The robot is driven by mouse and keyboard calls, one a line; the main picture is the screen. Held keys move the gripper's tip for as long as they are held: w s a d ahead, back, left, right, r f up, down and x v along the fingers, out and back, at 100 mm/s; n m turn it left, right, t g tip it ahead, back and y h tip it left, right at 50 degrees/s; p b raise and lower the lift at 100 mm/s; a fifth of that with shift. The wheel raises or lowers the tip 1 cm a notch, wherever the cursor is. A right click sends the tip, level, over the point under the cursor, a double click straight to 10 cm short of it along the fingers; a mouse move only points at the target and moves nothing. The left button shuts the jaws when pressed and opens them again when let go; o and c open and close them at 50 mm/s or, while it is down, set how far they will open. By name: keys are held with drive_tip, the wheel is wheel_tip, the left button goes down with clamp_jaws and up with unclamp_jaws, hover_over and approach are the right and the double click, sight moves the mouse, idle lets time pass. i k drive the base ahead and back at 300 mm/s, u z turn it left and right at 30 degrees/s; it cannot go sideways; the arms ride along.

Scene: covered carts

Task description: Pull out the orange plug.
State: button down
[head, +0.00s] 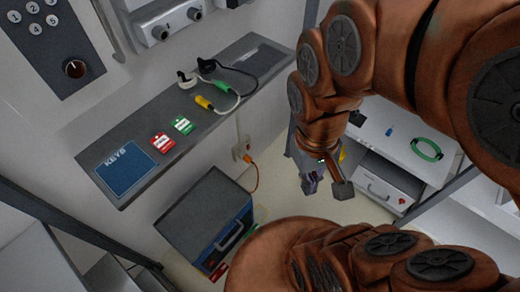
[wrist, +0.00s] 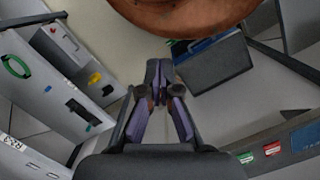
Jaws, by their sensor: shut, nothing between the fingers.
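The orange plug (head: 248,158) sits at a pale wall socket (head: 239,148) below the grey shelf in the head view. Its orange cord hangs down from it towards the floor. My gripper (head: 310,184) is to the right of the plug and somewhat lower in the picture, apart from it. In the wrist view my gripper (wrist: 159,72) has its purple fingers drawn together with nothing between them. I cannot make out the plug in the wrist view.
A grey shelf (head: 228,92) holds a blue keys panel (head: 126,168), red and green tags and cabled plugs. A dark case (head: 190,212) stands below it. A white cart (head: 395,150) with a green ring (head: 427,149) is at the right. Floor shows between case and cart.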

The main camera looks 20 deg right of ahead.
sight(248, 160)
drive_tip(key=u, duration=1.8)
drive_tip(key=k, duration=0.95)
drive_tip(key=u, duration=0.4)
